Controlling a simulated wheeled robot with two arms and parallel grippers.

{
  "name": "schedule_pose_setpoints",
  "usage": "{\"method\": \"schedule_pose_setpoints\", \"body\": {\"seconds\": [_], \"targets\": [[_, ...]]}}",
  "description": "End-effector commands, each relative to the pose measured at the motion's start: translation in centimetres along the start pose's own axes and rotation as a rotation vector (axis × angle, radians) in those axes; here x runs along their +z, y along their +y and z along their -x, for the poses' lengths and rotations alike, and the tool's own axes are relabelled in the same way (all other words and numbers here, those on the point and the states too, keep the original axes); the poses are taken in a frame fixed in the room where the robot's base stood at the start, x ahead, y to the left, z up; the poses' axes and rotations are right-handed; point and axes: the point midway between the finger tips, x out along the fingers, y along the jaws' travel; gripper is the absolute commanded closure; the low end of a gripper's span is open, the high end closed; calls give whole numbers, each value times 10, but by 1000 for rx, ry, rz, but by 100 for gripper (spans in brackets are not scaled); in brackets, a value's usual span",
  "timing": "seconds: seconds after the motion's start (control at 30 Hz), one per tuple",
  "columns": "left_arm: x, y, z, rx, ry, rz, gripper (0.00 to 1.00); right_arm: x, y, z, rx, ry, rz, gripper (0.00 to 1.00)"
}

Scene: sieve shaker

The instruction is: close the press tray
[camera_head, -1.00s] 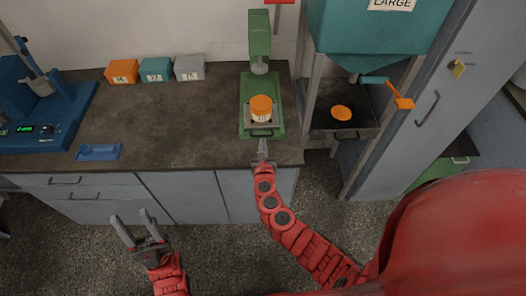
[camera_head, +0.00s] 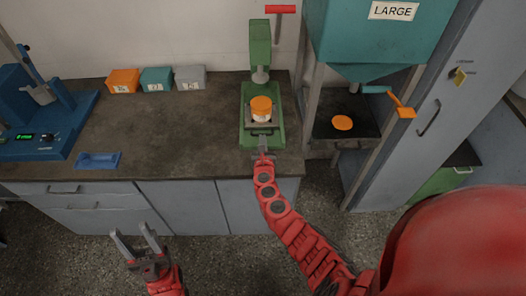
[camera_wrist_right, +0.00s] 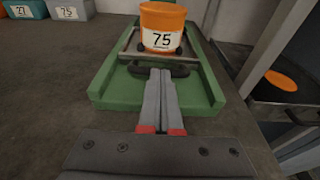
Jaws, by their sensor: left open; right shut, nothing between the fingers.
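The green press (camera_head: 260,70) stands at the right end of the counter. Its grey press tray (camera_head: 248,126) sits on the green base, with a dark handle (camera_wrist_right: 158,70) at the front. An orange and white container labelled 75 (camera_wrist_right: 161,28) stands upright on the tray, below the press head. My right gripper (camera_head: 263,146) is shut and empty at the front of the press base. In the right wrist view its fingertips (camera_wrist_right: 160,78) are right at the handle; I cannot tell if they touch it. My left gripper (camera_head: 136,240) is open and empty, in front of the cabinets.
Orange, teal and grey boxes (camera_head: 156,79) stand at the back of the counter. A teal hopper (camera_head: 370,40) stands right of the press. The middle counter is clear.

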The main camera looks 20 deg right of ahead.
Motion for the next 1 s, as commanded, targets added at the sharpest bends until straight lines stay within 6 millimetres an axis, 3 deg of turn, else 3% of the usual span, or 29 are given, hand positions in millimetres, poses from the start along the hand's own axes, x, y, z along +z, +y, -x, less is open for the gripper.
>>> {"method": "schedule_pose_setpoints", "body": {"seconds": [0.2, 0.5, 0.7, 1.0], "targets": [[6, 2, 33, 0, 0, 0, 50, 3, 0, -51, -4, -1, -2, 100], [12, 4, 70, 0, 0, 0, 50, 12, 1, -95, -1, 1, -6, 100], [14, 4, 82, 0, 0, 0, 50, 19, 1, -110, 0, 0, -4, 100], [14, 4, 84, 0, 0, 0, 50, 25, 0, -114, 1, -3, -1, 100]]}}
